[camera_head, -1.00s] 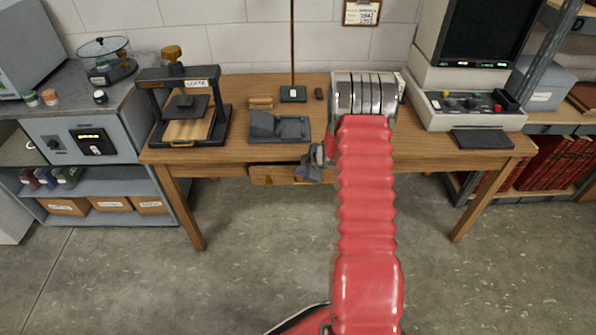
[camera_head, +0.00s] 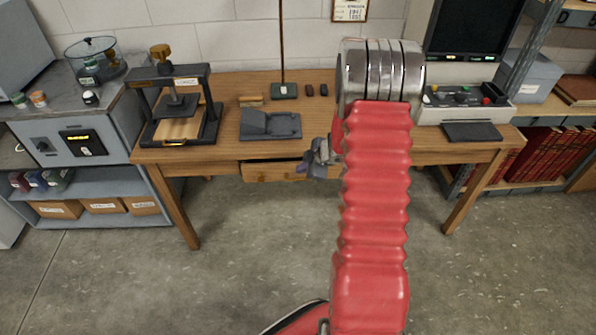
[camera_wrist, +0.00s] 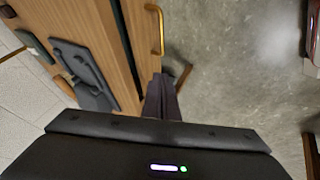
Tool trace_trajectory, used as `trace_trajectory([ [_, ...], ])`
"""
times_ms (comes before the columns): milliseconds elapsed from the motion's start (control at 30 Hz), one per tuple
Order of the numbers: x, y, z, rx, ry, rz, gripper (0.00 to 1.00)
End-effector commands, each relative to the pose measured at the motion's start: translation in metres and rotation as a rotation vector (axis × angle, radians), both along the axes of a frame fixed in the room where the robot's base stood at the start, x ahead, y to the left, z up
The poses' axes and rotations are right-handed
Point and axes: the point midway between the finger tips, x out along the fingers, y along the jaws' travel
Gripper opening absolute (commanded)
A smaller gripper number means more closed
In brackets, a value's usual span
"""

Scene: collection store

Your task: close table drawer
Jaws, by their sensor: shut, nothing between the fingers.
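The wooden table (camera_head: 228,152) stands against the wall. Its drawer (camera_head: 270,173) shows as a lighter wooden front under the tabletop, and seems to stand slightly out from the shaded table front. In the wrist view the drawer front (camera_wrist: 141,35) carries a brass handle (camera_wrist: 156,30), with a dark gap along the tabletop side. My gripper (camera_head: 317,165) is at the right end of the drawer front, just below the table edge. Its dark fingers (camera_wrist: 162,95) are together and empty, close to the front beyond the handle. Whether they touch it is unclear. My arm hides the drawer's right end.
On the tabletop are a black press (camera_head: 178,105), a dark grey cradle (camera_head: 270,125), small dark items and a console (camera_head: 465,100). A grey cabinet (camera_head: 85,140) stands left, a shelf with red books (camera_head: 550,152) right. The floor in front is clear.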

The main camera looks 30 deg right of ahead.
Motion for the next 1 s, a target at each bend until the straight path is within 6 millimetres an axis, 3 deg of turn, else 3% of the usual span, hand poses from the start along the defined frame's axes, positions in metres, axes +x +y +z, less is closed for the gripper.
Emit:
trace_trajectory([
  [467,-0.007,0.0,0.009,-0.001,0.001,0.002,0.0],
  [667,-0.003,0.0,0.018,-0.013,-0.009,-0.012,0.14],
  [833,0.007,0.0,0.052,-0.056,-0.041,-0.075,0.26],
  [1000,0.015,0.002,0.103,-0.111,-0.087,-0.183,0.27],
])
